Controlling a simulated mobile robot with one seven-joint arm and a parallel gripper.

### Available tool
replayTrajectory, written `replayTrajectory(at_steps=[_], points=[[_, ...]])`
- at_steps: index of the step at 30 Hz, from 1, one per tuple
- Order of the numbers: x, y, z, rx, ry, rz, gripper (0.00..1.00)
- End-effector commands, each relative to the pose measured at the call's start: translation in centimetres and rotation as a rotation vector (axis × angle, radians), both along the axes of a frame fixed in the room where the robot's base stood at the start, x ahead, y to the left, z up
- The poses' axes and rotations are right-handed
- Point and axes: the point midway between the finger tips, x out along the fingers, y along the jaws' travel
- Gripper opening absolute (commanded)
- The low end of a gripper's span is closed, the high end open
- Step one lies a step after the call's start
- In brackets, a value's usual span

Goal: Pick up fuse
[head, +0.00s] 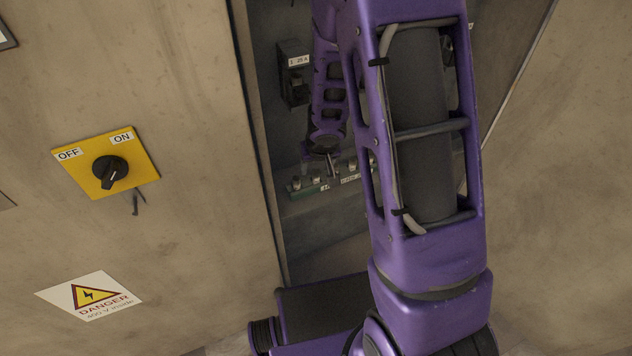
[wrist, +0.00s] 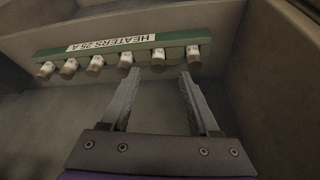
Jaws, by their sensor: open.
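Several small white fuses with dark ends sit in a row along a green rail labelled "HEATERS 25 A" in the wrist view; the rail (wrist: 222,36) runs across the upper part. My gripper (wrist: 160,75) is open, with its fingertips just below the row. One fuse (wrist: 158,56) is in line with the gap between the fingertips, and nothing is held. Another fuse (wrist: 193,53) is close to the right fingertip. In the head view, the green rail (head: 307,192) shows inside the cabinet, partly hidden by my arm, with my gripper (head: 333,178) at it.
A dark box (head: 292,75) with a label is on the cabinet's back wall. The cabinet opening's left edge (head: 255,130) is close to my arm. A yellow plate with an ON/OFF rotary switch (head: 108,170) and a danger sign (head: 90,296) are on the left panel.

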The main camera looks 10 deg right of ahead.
Motion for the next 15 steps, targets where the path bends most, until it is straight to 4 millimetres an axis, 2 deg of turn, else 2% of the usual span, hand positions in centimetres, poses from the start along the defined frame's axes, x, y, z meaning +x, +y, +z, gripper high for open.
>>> replayTrajectory(at_steps=[1, 6, 10, 15], points=[[0.3, -0.1, -1.1, -0.002, 0.001, 0.001, 0.62], [1.4, -0.4, -3.6, -0.002, 0.002, 0.001, 0.62], [1.9, -0.4, -4.2, 0.0, 0.0, 0.001, 0.62], [2.0, -0.4, -4.2, 0.0, 0.0, 0.001, 0.62]])
